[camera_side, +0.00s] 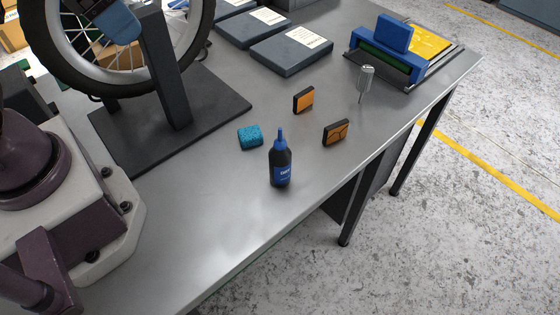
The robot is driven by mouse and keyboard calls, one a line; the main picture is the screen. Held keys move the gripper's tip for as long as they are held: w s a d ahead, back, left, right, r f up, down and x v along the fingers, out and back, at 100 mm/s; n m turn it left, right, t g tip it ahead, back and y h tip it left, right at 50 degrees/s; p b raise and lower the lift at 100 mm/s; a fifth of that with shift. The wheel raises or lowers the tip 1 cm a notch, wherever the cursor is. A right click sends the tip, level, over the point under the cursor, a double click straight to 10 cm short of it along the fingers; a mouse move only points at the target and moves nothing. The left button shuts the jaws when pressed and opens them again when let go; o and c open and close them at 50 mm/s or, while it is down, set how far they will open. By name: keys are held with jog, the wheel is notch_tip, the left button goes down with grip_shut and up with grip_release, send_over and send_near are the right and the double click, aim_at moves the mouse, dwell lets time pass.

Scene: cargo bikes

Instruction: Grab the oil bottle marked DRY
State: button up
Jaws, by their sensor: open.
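A small dark bottle (280,172) with a blue pointed cap and a blue label stands upright on the grey metal table (215,220), near its front edge. The label has light lettering that is too small to read, so I cannot tell if it says DRY. No other bottle shows. My gripper is not in view; only purple links of my arm show at the lower left.
A teal block (250,137) lies just left of the bottle. Two orange-and-black boxes (303,100) (335,132) and a grey-handled tool (366,80) stand behind it. A wheel stand (168,70) rises at the left. Bare table lies front-left of the bottle.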

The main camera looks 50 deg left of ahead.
aim_at(272, 167)
jog(key=d+f+m+t+y, duration=0.3)
jog(key=f+m, duration=0.6)
jog(key=w+d+f+m+t+y, duration=0.1)
jog(key=d+f+m+t+y, duration=0.2)
jog(key=f+m, duration=0.6)
jog(key=d+f+m+t+y, duration=0.3)
jog(key=d+f+m+y, duration=0.1)
jog(key=f+m, duration=0.6)
jog(key=shift+w+d+f+y, duration=0.15)
jog(key=shift+w+d+y, duration=0.2)
jog(key=shift+d, duration=0.1)
jog(key=shift+w+d+f+m+t+h, duration=0.25)
jog(key=shift+d+f+m+t+h, duration=0.45)
jog(key=shift+d+m+t+h, duration=0.35)
jog(key=d+h, duration=0.1)
jog(key=w+d+m+t+h, duration=0.1)
jog(key=d+t+h, duration=0.1)
jog(key=shift+w+d+r+m, duration=0.25)
jog(key=shift+w+r, duration=0.05)
jog(key=shift+r, duration=0.05)
jog(key=shift+w+r+h, duration=0.1)
jog(key=shift+w+h, duration=0.15)
jog(key=shift+h, duration=0.05)
jog(key=x, duration=0.6)
jog(key=shift+w+a, duration=0.15)
jog(key=shift+w, duration=0.2)
jog(key=shift+d+x, duration=0.2)
jog(key=shift+x, duration=2.7)
jog(key=c, duration=1.1)
jog(key=shift+o, duration=0.2)
